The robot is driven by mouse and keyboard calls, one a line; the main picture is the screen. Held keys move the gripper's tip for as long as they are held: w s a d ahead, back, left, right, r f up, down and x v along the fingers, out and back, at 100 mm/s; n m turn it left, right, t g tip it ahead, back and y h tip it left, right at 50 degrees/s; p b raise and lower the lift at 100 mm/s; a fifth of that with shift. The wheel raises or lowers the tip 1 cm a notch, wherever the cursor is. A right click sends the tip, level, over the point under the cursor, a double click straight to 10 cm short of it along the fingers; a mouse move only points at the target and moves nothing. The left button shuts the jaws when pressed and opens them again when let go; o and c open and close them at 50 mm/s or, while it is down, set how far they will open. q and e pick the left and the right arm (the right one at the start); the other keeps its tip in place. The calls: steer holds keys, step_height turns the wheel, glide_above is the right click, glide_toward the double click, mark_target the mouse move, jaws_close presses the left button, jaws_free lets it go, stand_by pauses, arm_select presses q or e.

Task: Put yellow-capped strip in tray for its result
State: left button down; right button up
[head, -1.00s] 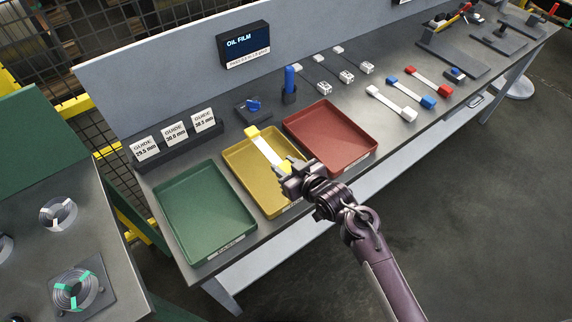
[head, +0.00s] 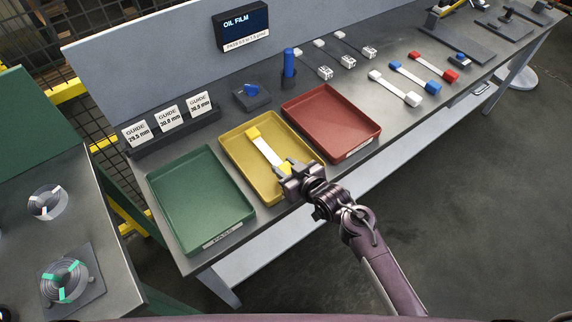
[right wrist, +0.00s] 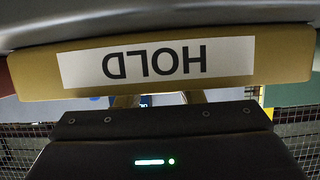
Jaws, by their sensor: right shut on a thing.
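The white strip (head: 266,151) with yellow caps (head: 253,133) shows in the head view within the outline of the yellow tray (head: 232,157). Its far cap is inside the tray's back rim. My right gripper (head: 290,170) is shut on the strip's near end, over the tray's front right part. I cannot tell whether the strip touches the tray floor. In the right wrist view the yellow tray's front wall with an upside-down HOLD label (right wrist: 157,62) is close; the strip is not clearly seen there. My left gripper is not in view.
A green tray (head: 240,211) stands left of the yellow one and a red tray (head: 372,130) right. An OIL FILM display (head: 240,27) is behind. Guide blocks (head: 168,120) stand at back left. Other capped strips (head: 394,90) lie to the right.

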steer(key=shift+f, duration=0.4)
stand_by(0.3)
steer(key=o, duration=1.1)
steer(key=shift+o, duration=0.2)
steer(key=shift+f, duration=0.1)
steer(key=shift+s+d, duration=0.1)
steer(key=b+v, duration=0.1)
steer(key=v, duration=0.5)
steer(key=shift+s+d+b, duration=0.2)
steer(key=shift+s+b, duration=0.05)
steer(key=shift+b, duration=0.05)
steer(key=shift+s+d+r, duration=0.2)
steer(key=shift+s+r, duration=0.1)
steer(key=shift+r, duration=0.15)
